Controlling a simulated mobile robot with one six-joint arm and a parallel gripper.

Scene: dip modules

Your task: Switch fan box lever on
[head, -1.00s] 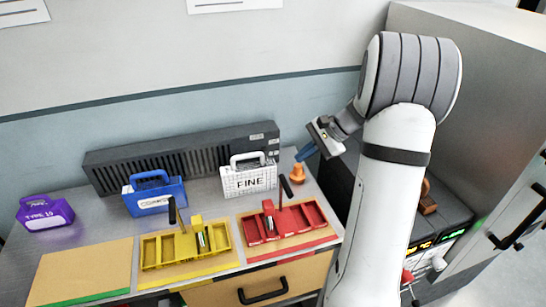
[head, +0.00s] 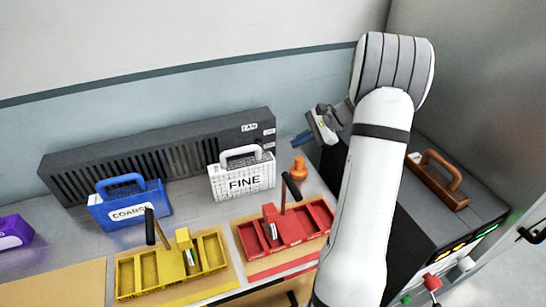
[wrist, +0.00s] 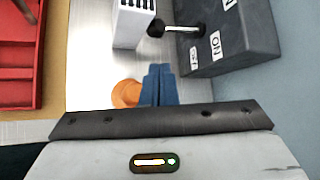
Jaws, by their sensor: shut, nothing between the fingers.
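The fan box (head: 160,152) is a long dark grey slatted box along the wall, labelled FAN at its right end. In the wrist view its end (wrist: 260,35) carries an ON label and another small label. A lever (wrist: 157,27) with a black knob and a metal shaft sticks out from that end; I cannot tell which label its position matches. My gripper (head: 301,139) hangs right of the box's end, above the counter. Its blue fingers (wrist: 158,82) are shut and empty, apart from the lever, which lies beyond their tips.
An orange cone-shaped piece (head: 299,167) stands on the counter below my gripper, partly behind the fingers in the wrist view. A white FINE box (head: 243,183), blue box (head: 130,210), red tray (head: 311,226) and yellow tray (head: 150,270) stand left. A dark unit with a brown-handled block (head: 438,184) stands right.

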